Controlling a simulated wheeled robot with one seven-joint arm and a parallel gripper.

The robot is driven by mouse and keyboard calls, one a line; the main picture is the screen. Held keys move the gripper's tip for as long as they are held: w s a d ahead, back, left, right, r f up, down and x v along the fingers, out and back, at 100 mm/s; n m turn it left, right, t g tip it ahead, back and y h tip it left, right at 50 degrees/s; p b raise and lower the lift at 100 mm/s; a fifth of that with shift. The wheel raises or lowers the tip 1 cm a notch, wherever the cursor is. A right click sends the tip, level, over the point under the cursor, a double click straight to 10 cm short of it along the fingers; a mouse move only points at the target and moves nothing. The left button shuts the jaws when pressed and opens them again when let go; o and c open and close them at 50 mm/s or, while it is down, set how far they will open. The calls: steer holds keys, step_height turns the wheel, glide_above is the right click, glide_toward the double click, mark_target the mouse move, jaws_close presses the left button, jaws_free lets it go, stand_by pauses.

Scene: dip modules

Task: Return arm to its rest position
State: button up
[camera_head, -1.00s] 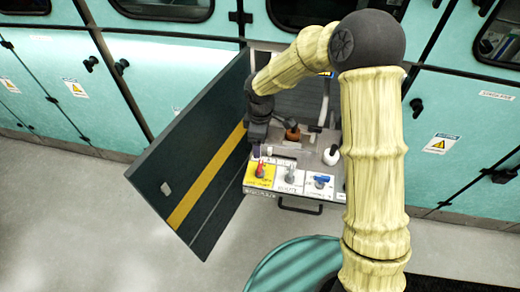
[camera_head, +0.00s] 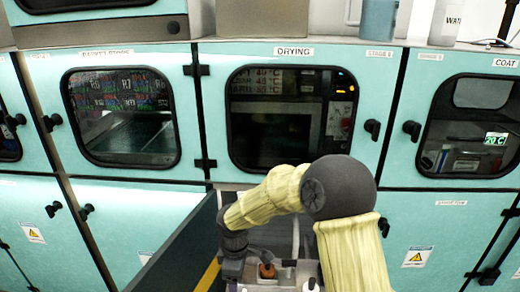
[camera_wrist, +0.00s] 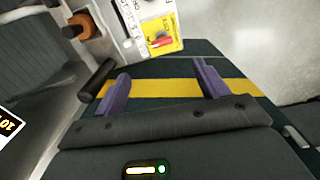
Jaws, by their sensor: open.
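My arm (camera_head: 262,200), in a pale ribbed cover with dark joints, bends over to the open lower compartment in the head view. Its wrist points down beside the dark open door (camera_head: 180,248); the fingertips are hidden there. In the wrist view my gripper (camera_wrist: 163,86) is open, its two purple fingers wide apart with nothing between them. Behind the fingers lies the door's dark face with a yellow stripe (camera_wrist: 165,88). A black bar (camera_wrist: 97,78) shows close to the left finger; I cannot tell whether they touch.
A panel with a yellow label and red knob (camera_wrist: 162,43) is above the gripper in the wrist view, near an orange-brown item (camera_wrist: 80,27). Teal cabinets with windows, one labelled DRYING (camera_head: 293,51), stand behind. Bare grey floor (camera_wrist: 285,60) lies beyond the door.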

steer(key=s+d+r+m+p, duration=0.1)
steer(key=s+d+r+m, duration=0.2)
steer(key=d, duration=0.4)
steer(key=s+d+r+m+t+p, duration=0.1)
steer(key=s+d+r+m, duration=0.2)
steer(key=s+d+m, duration=0.2)
steer(key=s+d+r+m+t+p, duration=0.1)
steer(key=s+d+r+m, duration=0.3)
steer(key=d+m, duration=0.4)
steer(key=d, duration=0.3)
steer(key=shift+s+m, duration=0.3)
steer(key=shift+m, duration=0.1)
steer(key=shift+r, duration=0.1)
